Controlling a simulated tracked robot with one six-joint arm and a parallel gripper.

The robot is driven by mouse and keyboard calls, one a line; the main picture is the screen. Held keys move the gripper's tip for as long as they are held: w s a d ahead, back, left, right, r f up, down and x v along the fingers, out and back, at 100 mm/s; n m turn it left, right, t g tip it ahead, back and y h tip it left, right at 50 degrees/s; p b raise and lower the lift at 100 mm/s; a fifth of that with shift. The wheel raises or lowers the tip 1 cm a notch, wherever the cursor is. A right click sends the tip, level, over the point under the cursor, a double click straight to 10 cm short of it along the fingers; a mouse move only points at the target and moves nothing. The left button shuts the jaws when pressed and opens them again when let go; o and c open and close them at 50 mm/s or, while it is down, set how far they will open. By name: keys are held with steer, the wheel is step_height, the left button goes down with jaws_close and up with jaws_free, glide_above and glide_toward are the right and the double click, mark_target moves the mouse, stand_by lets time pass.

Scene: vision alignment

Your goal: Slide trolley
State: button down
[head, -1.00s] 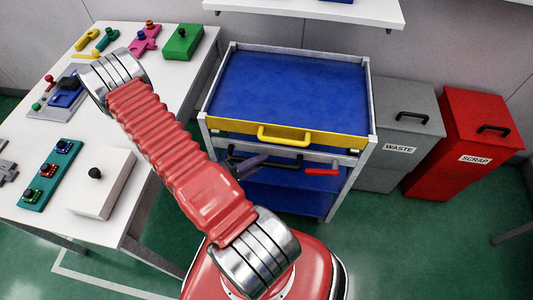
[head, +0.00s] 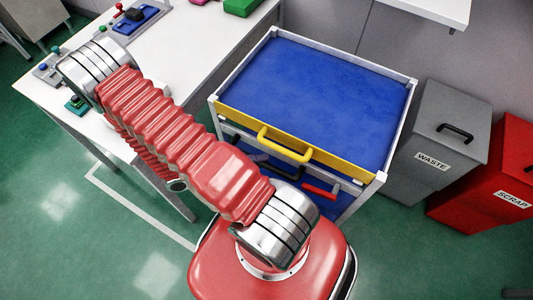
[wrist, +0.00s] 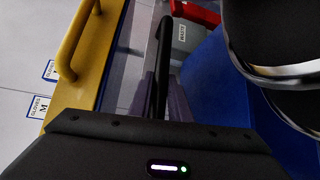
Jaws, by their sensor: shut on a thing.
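The trolley (head: 399,120) stands ahead of me in the head view, with a white frame and a blue top drawer (head: 315,90). The drawer has a yellow front and a yellow handle (head: 284,143), which also shows at the left of the wrist view (wrist: 75,40). Below it are a black handle (head: 290,176) and a red handle (head: 320,191). In the wrist view my gripper (wrist: 161,88) has its purple fingers shut on the black handle (wrist: 162,75). In the head view my red arm hides most of the gripper.
A grey WASTE bin (head: 440,140) and a red SCRAP bin (head: 490,180) stand right of the trolley. A white workbench (head: 185,60) is at the left. A white shelf (head: 430,8) hangs above.

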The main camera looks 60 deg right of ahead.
steer(key=shift+w+a+f, duration=0.1)
steer(key=shift+a+f, duration=0.05)
steer(key=shift+a, duration=0.1)
steer(key=c, duration=1.6)
jaws_free()
steer(key=shift+c, duration=0.2)
steer(key=v, duration=1.3)
steer(key=shift+w+a, duration=0.25)
steer(key=shift+s, duration=0.1)
